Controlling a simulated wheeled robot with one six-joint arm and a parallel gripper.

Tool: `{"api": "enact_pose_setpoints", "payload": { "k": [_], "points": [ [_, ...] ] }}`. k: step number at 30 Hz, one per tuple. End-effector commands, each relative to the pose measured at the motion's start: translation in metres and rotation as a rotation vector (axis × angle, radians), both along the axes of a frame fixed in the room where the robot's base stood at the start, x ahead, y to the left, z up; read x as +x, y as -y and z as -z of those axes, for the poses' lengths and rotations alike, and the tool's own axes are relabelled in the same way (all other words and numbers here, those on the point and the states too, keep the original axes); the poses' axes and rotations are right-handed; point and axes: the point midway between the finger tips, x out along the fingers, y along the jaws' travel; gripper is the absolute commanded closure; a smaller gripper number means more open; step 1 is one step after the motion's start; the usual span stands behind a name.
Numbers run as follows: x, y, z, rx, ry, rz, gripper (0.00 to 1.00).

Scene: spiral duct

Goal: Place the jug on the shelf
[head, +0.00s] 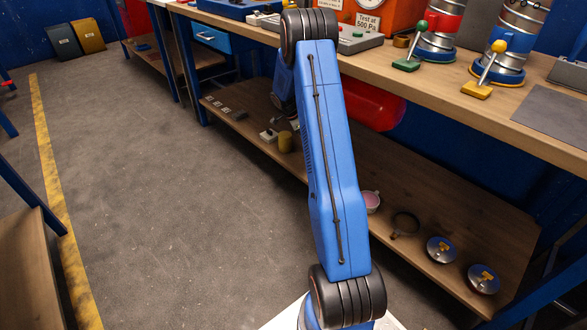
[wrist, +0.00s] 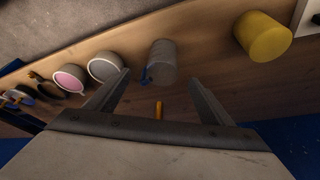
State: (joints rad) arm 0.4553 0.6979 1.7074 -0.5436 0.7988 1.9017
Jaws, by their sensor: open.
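My gripper (wrist: 159,77) is open in the wrist view, with its two fingers spread over the wooden lower shelf (wrist: 205,62). A grey cylinder (wrist: 161,62) with a small blue part on its side stands beyond the fingertips, between them in the picture. It looks like a jug, but I cannot be sure. No contact with the fingers shows. In the head view the lower shelf (head: 440,215) runs under the workbench, and my blue arm hides the gripper and part of the shelf.
A yellow cylinder (wrist: 262,38) stands to the right of the grey one. A grey-white cup (wrist: 104,67) and a pink-filled cup (wrist: 69,79) stand to the left. The workbench top (head: 445,98) lies above the shelf. The floor (head: 150,180) at left is clear.

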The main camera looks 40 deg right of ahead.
Motion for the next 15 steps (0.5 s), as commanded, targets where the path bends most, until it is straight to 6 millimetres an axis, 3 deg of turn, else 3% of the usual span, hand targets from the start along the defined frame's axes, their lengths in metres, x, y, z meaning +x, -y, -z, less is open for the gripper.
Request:
{"api": "enact_pose_setpoints", "payload": {
  "k": [1, 6, 15],
  "points": [
    [-0.001, -0.011, -0.021, 0.003, 0.004, -0.035, 0.25],
    [-0.012, -0.053, -0.081, 0.028, 0.0, -0.18, 0.25],
    [-0.049, -0.128, -0.174, 0.064, -0.004, -0.443, 0.25]
  ]
}}
